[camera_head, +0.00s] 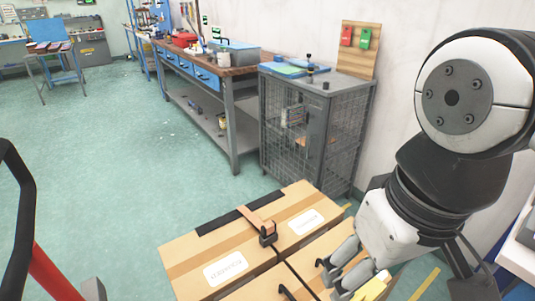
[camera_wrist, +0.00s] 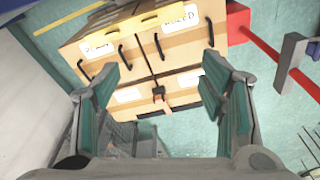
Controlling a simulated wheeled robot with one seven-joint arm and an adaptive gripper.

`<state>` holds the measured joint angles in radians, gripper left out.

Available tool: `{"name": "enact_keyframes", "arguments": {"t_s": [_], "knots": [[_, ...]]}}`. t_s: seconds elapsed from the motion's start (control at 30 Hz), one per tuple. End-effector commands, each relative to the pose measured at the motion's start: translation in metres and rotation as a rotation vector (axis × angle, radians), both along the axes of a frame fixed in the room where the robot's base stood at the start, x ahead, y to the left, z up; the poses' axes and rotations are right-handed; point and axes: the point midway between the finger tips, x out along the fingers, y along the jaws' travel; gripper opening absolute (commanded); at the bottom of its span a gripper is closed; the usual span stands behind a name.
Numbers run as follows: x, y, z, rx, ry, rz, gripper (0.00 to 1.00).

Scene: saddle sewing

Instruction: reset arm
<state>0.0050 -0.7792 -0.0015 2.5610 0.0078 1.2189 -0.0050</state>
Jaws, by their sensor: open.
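My gripper (camera_head: 333,277) is at the lower right of the head view, over the cardboard boxes. In the wrist view my gripper (camera_wrist: 160,70) has its two fingers wide apart with nothing between them. The boxes lie beyond the fingertips in that view. My arm rises at the right of the head view and hides part of the wall and floor.
Cardboard boxes (camera_head: 225,262) with white labels carry a brown strap-like piece with a black block (camera_head: 266,233). A wire-mesh cabinet (camera_head: 305,135) and a workbench (camera_head: 222,72) stand along the wall. A red bar (camera_head: 55,272) is at lower left. Green floor (camera_head: 110,160) is clear at left.

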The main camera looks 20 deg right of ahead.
Motion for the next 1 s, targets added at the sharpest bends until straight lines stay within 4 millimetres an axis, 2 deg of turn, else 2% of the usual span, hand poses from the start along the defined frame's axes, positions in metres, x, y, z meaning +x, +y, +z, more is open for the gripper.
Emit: {"name": "enact_keyframes", "arguments": {"t_s": [0.17,0.5,0.7,0.83,1.0], "knots": [[0.000,0.000,0.002,-0.001,-0.002,0.000,0.64],[0.002,-0.002,0.079,-0.009,-0.116,0.000,0.64],[0.001,-0.004,0.118,-0.012,-0.181,0.001,0.64],[0.001,-0.004,0.133,-0.014,-0.209,0.000,0.64],[0.001,-0.004,0.140,-0.014,-0.224,0.001,0.64]]}}
